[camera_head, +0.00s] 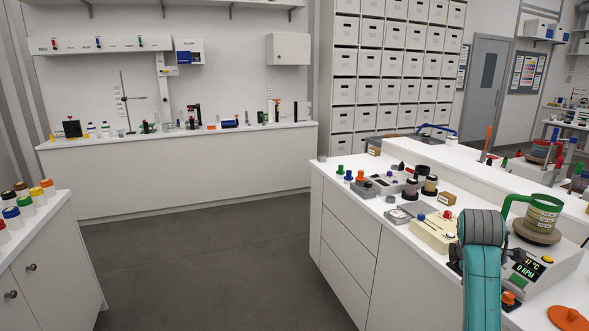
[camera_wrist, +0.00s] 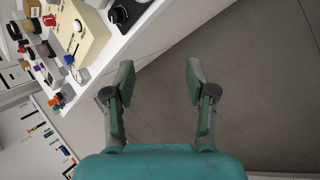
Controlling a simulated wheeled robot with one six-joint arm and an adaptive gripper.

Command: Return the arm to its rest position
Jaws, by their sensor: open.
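My gripper (camera_wrist: 158,85) shows in the wrist view with its two green-grey fingers spread well apart. Nothing is between the fingers; they hang over the grey floor (camera_wrist: 250,100), beside the edge of the white counter. In the head view my teal arm (camera_head: 483,285) with its dark grey joint rises at the lower right, in front of the counter. The gripper itself cannot be made out in the head view.
The white counter (camera_head: 345,222) at the right carries a cream box (camera_head: 435,231), a stirrer with a readout (camera_head: 535,268), a green-handled vessel (camera_head: 543,215) and several jars. A cabinet (camera_head: 45,250) with capped jars stands at left. The floor (camera_head: 200,255) between is clear.

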